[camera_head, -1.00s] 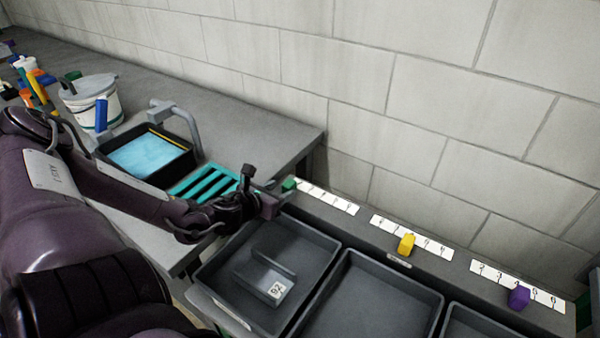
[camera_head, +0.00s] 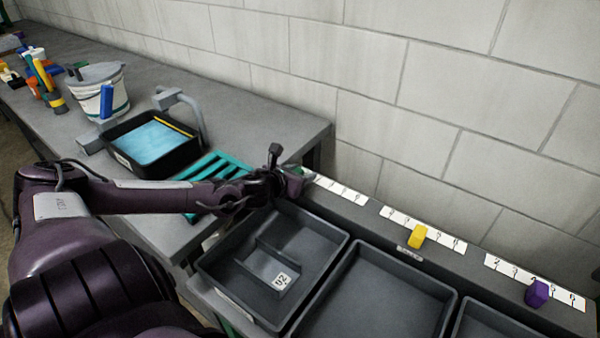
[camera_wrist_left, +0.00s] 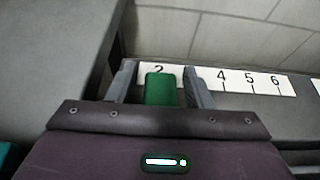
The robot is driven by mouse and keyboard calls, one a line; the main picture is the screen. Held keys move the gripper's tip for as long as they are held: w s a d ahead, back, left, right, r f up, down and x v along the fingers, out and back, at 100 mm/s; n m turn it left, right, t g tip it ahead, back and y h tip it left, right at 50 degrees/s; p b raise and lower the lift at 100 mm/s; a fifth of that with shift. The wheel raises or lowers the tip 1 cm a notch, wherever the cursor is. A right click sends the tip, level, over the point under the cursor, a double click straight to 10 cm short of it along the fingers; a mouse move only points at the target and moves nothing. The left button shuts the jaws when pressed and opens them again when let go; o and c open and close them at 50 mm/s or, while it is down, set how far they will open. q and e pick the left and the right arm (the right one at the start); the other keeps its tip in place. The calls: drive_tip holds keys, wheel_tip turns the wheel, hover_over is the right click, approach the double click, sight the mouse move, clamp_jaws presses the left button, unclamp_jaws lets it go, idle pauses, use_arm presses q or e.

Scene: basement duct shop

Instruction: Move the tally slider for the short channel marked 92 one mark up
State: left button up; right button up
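The short channel (camera_head: 256,262), a dark grey piece with a white label reading 92, lies in the left tray (camera_head: 225,283). Behind that tray is a white number strip (camera_head: 342,190) with a green slider (camera_wrist_left: 160,90). In the left wrist view the slider stands near the mark 2 and partly covers that numeral; 4, 5 and 6 show to its right. My left gripper (camera_wrist_left: 160,86) is open, with one finger on each side of the slider and narrow gaps between. In the head view the gripper (camera_head: 297,180) mostly hides the slider. My right gripper is not in view.
Strips with a yellow slider (camera_head: 418,236) and a purple slider (camera_head: 537,292) continue to the right on the same ledge. Empty trays stand below them. A teal rack (camera_head: 212,172), a black tub with blue contents (camera_head: 150,146) and a bucket (camera_head: 100,92) stand on the left bench.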

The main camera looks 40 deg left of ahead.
sight(312, 186)
use_arm(q)
clamp_jaws()
drive_tip(key=d+b, duration=0.2)
drive_tip(key=d, duration=0.1)
drive_tip(key=shift+w+d+f, duration=0.15)
drive_tip(key=shift+w+d, duration=0.05)
drive_tip(key=shift+d, duration=0.35)
drive_tip(key=shift+o, duration=0.5)
unclamp_jaws()
drive_tip(key=shift+a, duration=0.1)
